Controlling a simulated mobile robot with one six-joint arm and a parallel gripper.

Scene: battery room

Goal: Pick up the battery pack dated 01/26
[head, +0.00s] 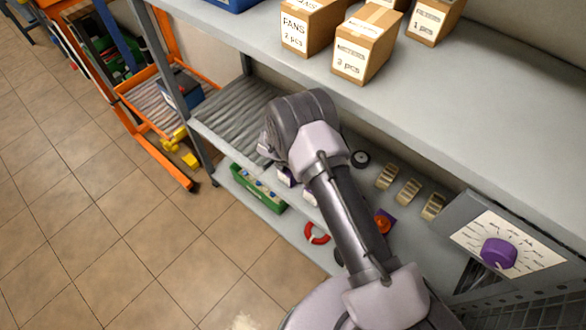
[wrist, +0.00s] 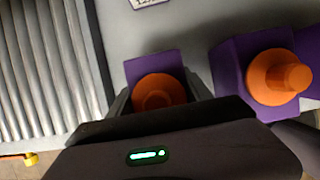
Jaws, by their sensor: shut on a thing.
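My gripper (wrist: 160,92) is shut on a purple block with a round orange top (wrist: 142,68), seen between its two grey fingers in the wrist view. I cannot see a date on this block, so I cannot tell whether it is the battery pack dated 01/26. A second purple block with an orange knob (wrist: 228,70) stands to the right, just outside the fingers. In the head view my arm hides the gripper and what it holds. A sliver of a white label (wrist: 148,2) shows at the top of the wrist view, unreadable.
The lower shelf bears a ribbed grey surface (head: 222,115), a green tray (head: 262,196), a red ring (head: 316,236), an orange-topped purple item (head: 384,221) and several tan rolls (head: 408,192). The upper shelf (head: 480,110) with cardboard boxes (head: 362,52) overhangs. The tiled floor (head: 90,220) is open at left.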

